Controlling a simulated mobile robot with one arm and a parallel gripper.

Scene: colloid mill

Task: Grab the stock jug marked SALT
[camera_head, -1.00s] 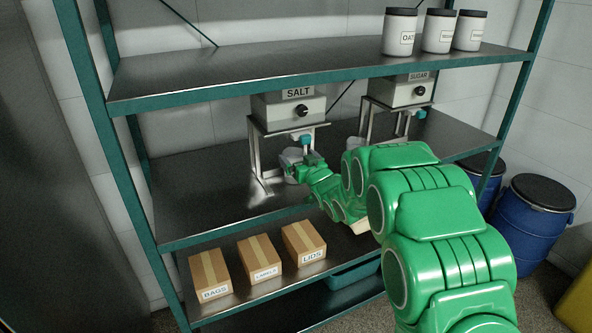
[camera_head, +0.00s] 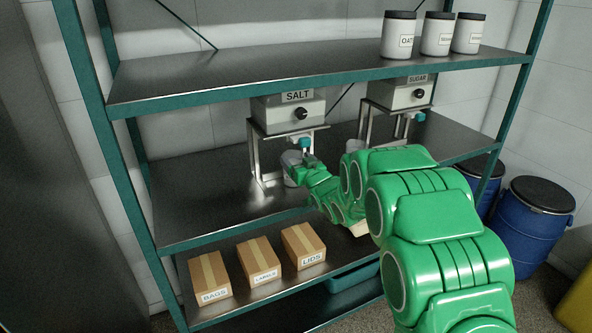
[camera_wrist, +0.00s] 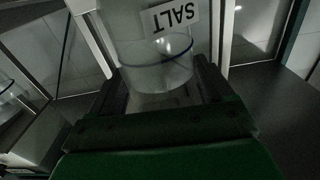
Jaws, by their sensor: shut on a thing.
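The SALT dispenser (camera_head: 289,109) stands on the middle shelf with a knob and a teal-tipped spout. A pale, clear jug (camera_head: 290,159) is under it, partly hidden by my gripper (camera_head: 299,167). In the wrist view the see-through jug (camera_wrist: 156,72), with a dark-blue rim, sits between the fingers of my gripper (camera_wrist: 160,92). The gripper is shut on it. A white SALT label (camera_wrist: 169,18) shows inverted beyond the rim; I cannot tell whether it is on the jug. The jug's lower part is hidden by the gripper.
The SUGAR dispenser (camera_head: 399,92) stands to the right, with a pale vessel (camera_head: 354,145) beside my arm. The upper shelf (camera_head: 240,82) overhangs both. Boxes marked BAGS (camera_head: 210,277), LABELS (camera_head: 259,259) and LIDS (camera_head: 303,245) sit below. The middle shelf's left part is clear.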

